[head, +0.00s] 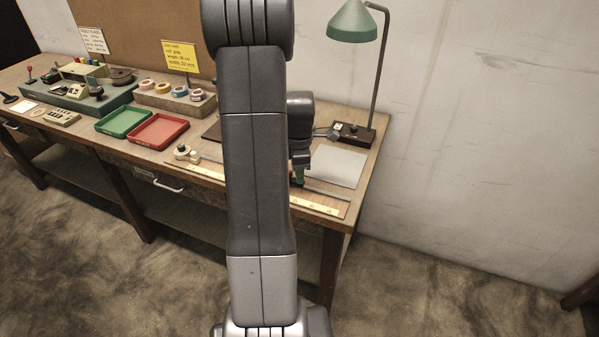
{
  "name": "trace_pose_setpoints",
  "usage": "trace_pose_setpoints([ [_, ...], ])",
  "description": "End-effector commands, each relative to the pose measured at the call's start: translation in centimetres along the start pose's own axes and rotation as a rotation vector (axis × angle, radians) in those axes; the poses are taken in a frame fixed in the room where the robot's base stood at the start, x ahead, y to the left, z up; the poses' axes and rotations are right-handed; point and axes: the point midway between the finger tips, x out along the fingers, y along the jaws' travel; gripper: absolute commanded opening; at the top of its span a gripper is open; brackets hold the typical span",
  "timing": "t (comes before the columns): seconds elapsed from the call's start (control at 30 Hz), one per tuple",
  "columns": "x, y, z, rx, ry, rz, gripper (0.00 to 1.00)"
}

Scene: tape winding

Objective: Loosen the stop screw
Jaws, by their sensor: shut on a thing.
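My gripper (299,175) points down at the right part of the workbench, just behind the long yellowish ruler strip (318,207). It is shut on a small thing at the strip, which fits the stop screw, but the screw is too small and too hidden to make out. Something green shows at the fingertips. My own arm crosses the middle of the view and covers part of the strip and the bench left of the gripper.
A green lamp (352,22) stands at the back right, behind a grey sheet (340,165). A green tray (124,121), a red tray (158,131) and a small cream device (186,153) lie to the left. Several tape rolls sit on a block (160,100) farther back.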

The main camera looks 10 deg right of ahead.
Motion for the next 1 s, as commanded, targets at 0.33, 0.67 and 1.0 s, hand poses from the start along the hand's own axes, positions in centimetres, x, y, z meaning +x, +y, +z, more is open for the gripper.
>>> trace_pose_setpoints([
  [0.33, 0.02, 0.04, 0.01, 0.291, 0.000, 0.001, 0.00],
  [0.67, -0.01, 0.08, 0.02, 0.606, 0.000, 0.002, 0.00],
  [1.0, -0.05, 0.10, 0.03, 0.928, 0.001, 0.003, 0.00],
])
